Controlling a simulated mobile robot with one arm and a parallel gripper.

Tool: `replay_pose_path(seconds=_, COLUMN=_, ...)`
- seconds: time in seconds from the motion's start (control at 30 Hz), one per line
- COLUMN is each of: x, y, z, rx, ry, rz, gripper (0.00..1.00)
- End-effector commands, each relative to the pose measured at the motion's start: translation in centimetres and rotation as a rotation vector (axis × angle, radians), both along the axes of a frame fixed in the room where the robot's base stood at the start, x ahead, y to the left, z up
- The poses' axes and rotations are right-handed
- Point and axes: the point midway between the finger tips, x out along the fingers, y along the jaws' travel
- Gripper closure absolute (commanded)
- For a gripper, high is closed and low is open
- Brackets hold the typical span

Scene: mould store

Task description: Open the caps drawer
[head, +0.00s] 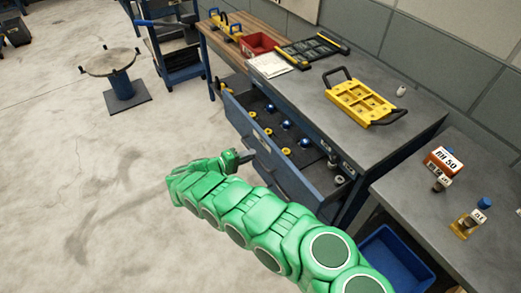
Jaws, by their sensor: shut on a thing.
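A blue-grey drawer (236,113) under the grey-topped bench stands pulled out. Yellow ring-like parts and blue and silver round parts lie on its dark floor. I cannot read a label that names it the caps drawer. My green arm reaches in from the lower right. My gripper (246,157) is at the outer side of the drawer's front, near its middle. It is shut on what seems to be the drawer's handle, which is mostly hidden by the fingers and is small in the view.
On the bench top (310,88) lie a yellow frame with black handles (361,101), a black tray (312,50) and a red bin (258,43). A side table (420,205) stands right, above a blue crate (393,262). A round stand (121,85) is far left. The floor left is clear.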

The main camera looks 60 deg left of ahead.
Motion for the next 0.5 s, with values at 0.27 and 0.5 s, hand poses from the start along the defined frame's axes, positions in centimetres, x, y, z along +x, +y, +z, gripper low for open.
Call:
replay_pose_path(seconds=0.27, x=-7.2, y=0.1, z=-0.2, rx=0.0, ry=0.005, rz=0.007, gripper=1.0)
replay_pose_path(seconds=0.5, x=-10.9, y=0.0, z=-0.2, rx=-0.001, ry=0.003, rz=0.003, gripper=1.0)
